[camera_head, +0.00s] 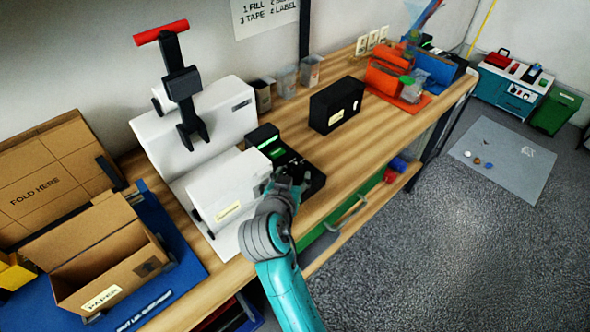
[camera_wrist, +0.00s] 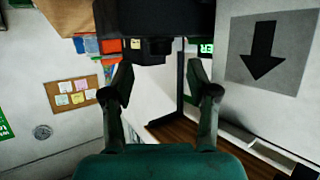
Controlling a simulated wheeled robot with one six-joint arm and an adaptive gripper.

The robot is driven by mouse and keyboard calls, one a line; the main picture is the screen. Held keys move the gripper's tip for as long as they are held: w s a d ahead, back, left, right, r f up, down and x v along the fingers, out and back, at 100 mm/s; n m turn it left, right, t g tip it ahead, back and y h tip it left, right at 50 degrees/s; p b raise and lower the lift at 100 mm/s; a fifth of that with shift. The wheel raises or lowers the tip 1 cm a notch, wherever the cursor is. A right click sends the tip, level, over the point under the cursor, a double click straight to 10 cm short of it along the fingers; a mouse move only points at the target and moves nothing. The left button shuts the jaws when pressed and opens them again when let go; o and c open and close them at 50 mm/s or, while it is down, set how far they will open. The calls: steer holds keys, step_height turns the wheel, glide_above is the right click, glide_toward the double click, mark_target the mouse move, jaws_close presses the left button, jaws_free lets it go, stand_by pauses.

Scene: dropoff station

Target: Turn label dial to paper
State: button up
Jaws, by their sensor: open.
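A black label unit (camera_head: 262,141) with a lit green display stands on the wooden bench, just right of the white machine. My gripper (camera_head: 288,183) is over the front part of this unit and hides much of it, so the dial and its setting cannot be read in the head view. In the wrist view my gripper (camera_wrist: 160,78) is open, its two dark fingers apart with nothing held. A black body (camera_wrist: 150,15) with a short knob-like part (camera_wrist: 149,50) shows beyond the fingertips, between them; I cannot tell whether they touch it.
A white machine (camera_head: 205,120) with a red-handled lever stands left of the unit. An open carton (camera_head: 120,270) labelled PAPER sits on a blue mat further left.

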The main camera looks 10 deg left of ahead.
steer(key=shift+v, duration=1.35)
